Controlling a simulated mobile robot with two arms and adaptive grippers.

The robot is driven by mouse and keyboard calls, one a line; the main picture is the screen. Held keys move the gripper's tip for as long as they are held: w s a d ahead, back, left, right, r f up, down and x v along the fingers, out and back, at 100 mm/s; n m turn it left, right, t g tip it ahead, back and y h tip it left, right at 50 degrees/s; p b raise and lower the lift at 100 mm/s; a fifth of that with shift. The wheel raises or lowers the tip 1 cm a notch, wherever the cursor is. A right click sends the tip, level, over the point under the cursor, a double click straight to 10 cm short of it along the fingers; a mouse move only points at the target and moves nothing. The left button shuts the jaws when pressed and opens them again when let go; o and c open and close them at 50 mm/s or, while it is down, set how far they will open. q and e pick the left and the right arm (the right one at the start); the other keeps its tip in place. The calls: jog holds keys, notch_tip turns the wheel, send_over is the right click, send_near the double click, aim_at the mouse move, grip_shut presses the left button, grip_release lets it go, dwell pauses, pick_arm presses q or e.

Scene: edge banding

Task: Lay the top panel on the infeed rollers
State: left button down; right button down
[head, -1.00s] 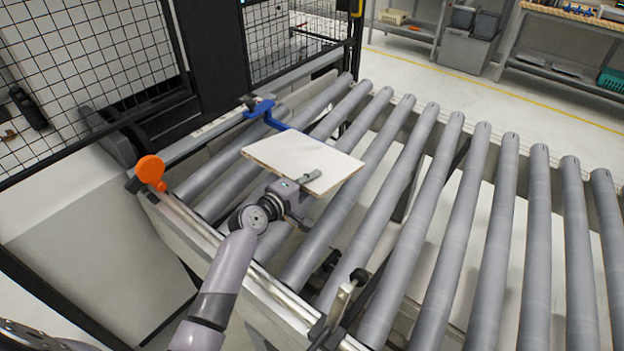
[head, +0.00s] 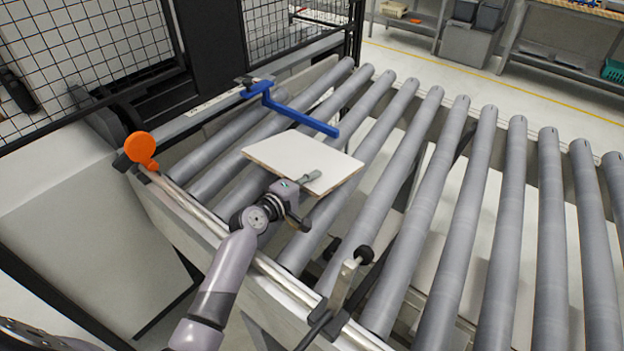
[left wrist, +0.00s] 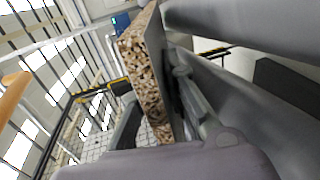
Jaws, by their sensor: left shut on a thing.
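The top panel (head: 290,150) is a white board with a raw chipboard edge. It lies roughly flat over the infeed rollers (head: 375,215) at the left part of the conveyor. My left gripper (head: 300,186) is shut on its near right edge. In the left wrist view the panel's speckled chipboard edge (left wrist: 146,85) shows between the fingers, close to the grey rollers. I cannot tell whether the panel touches the rollers. My right gripper is not in view.
A blue bar (head: 290,110) reaches across the rollers just behind the panel. An orange knob (head: 141,148) stands at the left rail. A post with a black knob (head: 350,275) stands at the near rail. Rollers to the right are clear.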

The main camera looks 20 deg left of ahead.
pick_arm(q)
jog(key=shift+r, duration=0.15)
jog(key=c, duration=1.5)
grip_release()
jog(key=shift+c, duration=0.2)
jog(key=shift+o, duration=0.5)
jog(key=shift+s+f, duration=0.1)
jog(key=shift+f, duration=0.1)
jog(key=o, duration=0.8)
jog(key=shift+r, duration=0.1)
jog(key=shift+o, duration=0.2)
